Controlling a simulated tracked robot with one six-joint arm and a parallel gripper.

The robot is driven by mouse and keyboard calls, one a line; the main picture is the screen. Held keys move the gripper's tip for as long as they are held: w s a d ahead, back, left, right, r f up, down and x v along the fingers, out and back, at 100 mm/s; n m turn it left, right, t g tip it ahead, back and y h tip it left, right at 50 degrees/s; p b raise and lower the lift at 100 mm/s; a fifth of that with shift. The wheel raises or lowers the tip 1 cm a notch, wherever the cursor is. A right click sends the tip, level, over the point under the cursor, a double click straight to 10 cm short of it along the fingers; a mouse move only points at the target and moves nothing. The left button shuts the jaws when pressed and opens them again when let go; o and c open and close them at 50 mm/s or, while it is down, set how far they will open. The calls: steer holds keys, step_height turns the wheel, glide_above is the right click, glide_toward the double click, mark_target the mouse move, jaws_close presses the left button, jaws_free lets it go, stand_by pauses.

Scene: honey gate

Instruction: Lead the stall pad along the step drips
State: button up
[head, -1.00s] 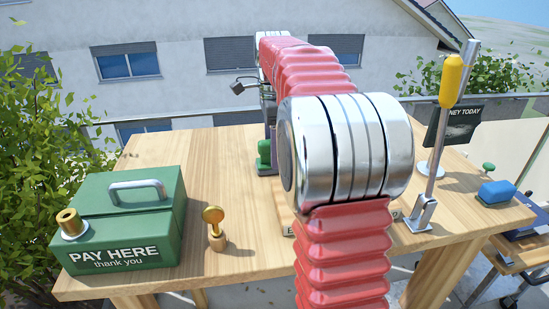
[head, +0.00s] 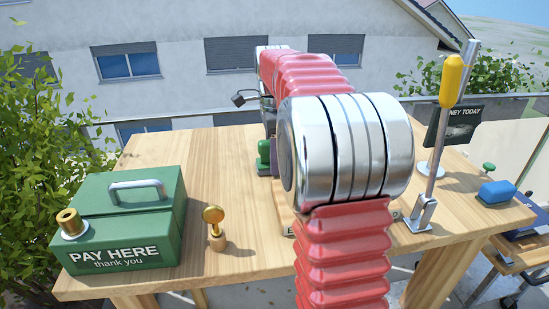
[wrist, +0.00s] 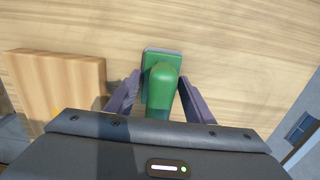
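A green pad with an upright rounded handle (wrist: 162,88) stands on the wooden table. In the head view this green handle (head: 263,155) is left of my arm, partly hidden by it. I cannot tell for sure that it is the stall pad. In the wrist view my gripper (wrist: 160,84) is open, with its two purple fingers on either side of the handle. A narrow gap shows on the left; on the right I cannot tell whether the finger touches. No drips are visible.
A wooden board (wrist: 58,80) lies left of the handle in the wrist view. A green pay box (head: 120,215), a brass knob (head: 215,222), a post with a yellow float (head: 453,80) and a blue block (head: 496,192) stand on the table (head: 185,150). The left-middle tabletop is clear.

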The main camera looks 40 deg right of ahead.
steer(key=c, duration=0.8)
steer(key=shift+r, duration=3.55)
steer(key=shift+r, duration=2.5)
steer(key=shift+s+d+f, duration=0.45)
steer(key=shift+s+d, duration=0.95)
steer(key=shift+s, duration=2.55)
steer(key=shift+s+d+f, duration=0.45)
steer(key=shift+s+d, duration=1)
steer(key=shift+s, duration=2.45)
steer(key=shift+s+d+f, duration=0.45)
steer(key=shift+s+d, duration=0.95)
steer(key=shift+s, duration=2.55)
